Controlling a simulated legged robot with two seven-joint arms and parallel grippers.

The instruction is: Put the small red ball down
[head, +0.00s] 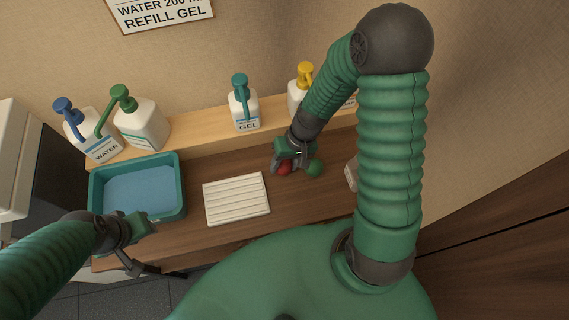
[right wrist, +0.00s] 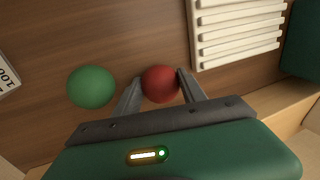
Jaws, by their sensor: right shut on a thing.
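The small red ball (head: 285,169) is between the fingers of my right gripper (right wrist: 158,86), which is shut on it. In the right wrist view the red ball (right wrist: 160,83) shows between the two grey fingertips, over the brown wooden counter. I cannot tell whether it touches the counter. A green ball (head: 315,169) lies close to its right in the head view; in the right wrist view the green ball (right wrist: 91,87) is apart, left of the fingers. My left gripper (head: 138,240) is by the front edge of the blue-filled tray, its fingers unclear.
A white ribbed rack (head: 237,199) lies left of the red ball, with bare counter between. A teal tray (head: 181,187) stands further left. Pump bottles, including GEL (head: 243,108) and WATER (head: 92,135), stand along the back. A white object (head: 351,174) sits right of the green ball.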

